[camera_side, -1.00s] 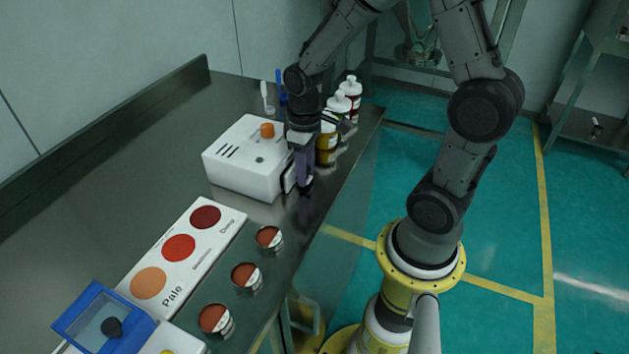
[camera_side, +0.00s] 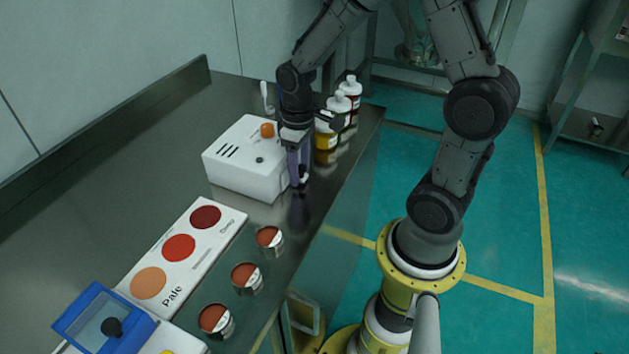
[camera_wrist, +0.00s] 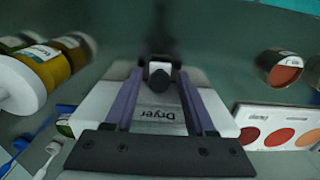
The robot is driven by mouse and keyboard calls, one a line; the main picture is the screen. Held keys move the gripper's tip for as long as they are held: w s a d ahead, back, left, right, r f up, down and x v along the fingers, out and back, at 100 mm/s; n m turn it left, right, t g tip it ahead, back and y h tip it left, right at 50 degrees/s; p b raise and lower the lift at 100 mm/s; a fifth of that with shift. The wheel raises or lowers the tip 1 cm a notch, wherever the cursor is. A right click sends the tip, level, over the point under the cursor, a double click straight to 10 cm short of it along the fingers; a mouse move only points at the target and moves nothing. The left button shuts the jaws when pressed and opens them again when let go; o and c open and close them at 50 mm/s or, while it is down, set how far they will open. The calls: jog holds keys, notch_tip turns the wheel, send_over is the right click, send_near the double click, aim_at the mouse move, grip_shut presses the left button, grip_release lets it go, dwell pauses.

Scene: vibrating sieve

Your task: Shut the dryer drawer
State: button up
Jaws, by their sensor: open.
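The dryer (camera_side: 240,165) is a white box with an orange knob on top, standing on the steel bench. In the wrist view its top (camera_wrist: 155,115) carries the word "Dryer". My gripper (camera_side: 299,180) points down at the dryer's right-hand front side, close against it. In the wrist view its two purple fingers (camera_wrist: 159,68) are apart, with a dark rounded knob and a small white part between them. The drawer front is mostly hidden behind the fingers in the side view. It looks close to the body, but I cannot tell whether a gap is left.
Several bottles (camera_side: 340,112) stand just behind my gripper, near the bench edge. Small tins (camera_side: 246,279) of red-brown powder and a colour card (camera_side: 180,248) lie in front of the dryer. A blue-framed box (camera_side: 105,320) is at the near left.

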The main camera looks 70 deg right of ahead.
jog(key=shift+r, duration=3.9)
notch_tip(320, 180, up, 6)
jog(key=s+a+t, duration=0.1)
jog(key=a+t, duration=0.1)
jog(key=a, duration=0.1)
jog(key=s+a+r+t, duration=0.1)
jog(key=s+a, duration=0.1)
jog(key=s, duration=0.4)
jog(key=s+a+r+t, duration=0.1)
jog(key=s+a+t, duration=0.1)
jog(key=s, duration=0.4)
jog(key=shift+r+t, duration=0.3)
jog(key=shift+s, duration=0.1)
